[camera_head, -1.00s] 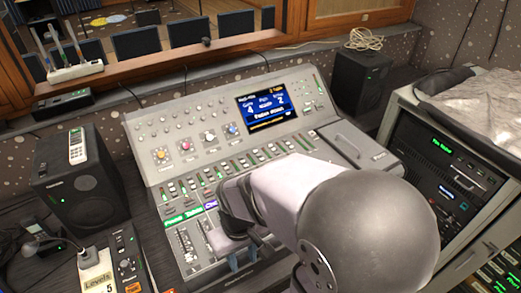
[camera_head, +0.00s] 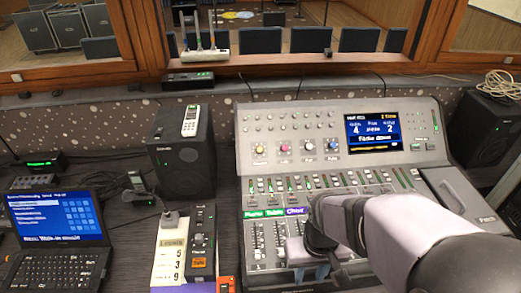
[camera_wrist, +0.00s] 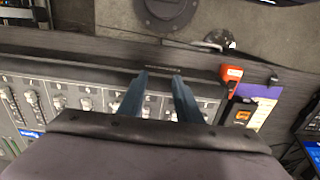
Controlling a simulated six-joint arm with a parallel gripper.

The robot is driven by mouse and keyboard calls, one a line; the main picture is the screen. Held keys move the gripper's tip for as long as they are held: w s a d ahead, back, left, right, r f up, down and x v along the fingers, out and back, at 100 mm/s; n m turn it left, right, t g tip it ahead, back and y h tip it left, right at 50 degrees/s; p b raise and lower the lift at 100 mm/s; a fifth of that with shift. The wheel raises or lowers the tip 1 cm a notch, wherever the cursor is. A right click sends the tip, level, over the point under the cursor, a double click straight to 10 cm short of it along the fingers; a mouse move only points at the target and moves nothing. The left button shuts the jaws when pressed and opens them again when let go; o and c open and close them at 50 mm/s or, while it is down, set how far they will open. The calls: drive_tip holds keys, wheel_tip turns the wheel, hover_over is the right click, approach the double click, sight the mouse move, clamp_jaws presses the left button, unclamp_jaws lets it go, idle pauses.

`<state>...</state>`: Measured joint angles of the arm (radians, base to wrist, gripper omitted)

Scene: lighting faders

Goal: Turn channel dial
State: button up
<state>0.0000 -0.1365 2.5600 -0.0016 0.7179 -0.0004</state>
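The lighting console (camera_head: 340,118) has a row of coloured dials: an orange one (camera_head: 259,151), a pink one (camera_head: 284,149), a white and blue one (camera_head: 309,147) and a blue one (camera_head: 333,146). A separate small box (camera_head: 201,240) left of the console carries a dark knob. I cannot tell which of these is the channel dial. My gripper (camera_head: 319,270) hangs over the console's lower faders, below the dials and right of the box. In the wrist view its two blue fingers (camera_wrist: 160,78) are apart with nothing between them, over the console's front edge.
A sheet marked "Levels" with 5, 3, 9 (camera_head: 172,250) lies beside the box. A laptop (camera_head: 60,225) stands at the left. A speaker (camera_head: 181,150) with a white remote (camera_head: 190,120) on top stands left of the console. A red object (camera_wrist: 232,73) sits near the console's edge.

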drive_tip(key=shift+o, duration=0.9)
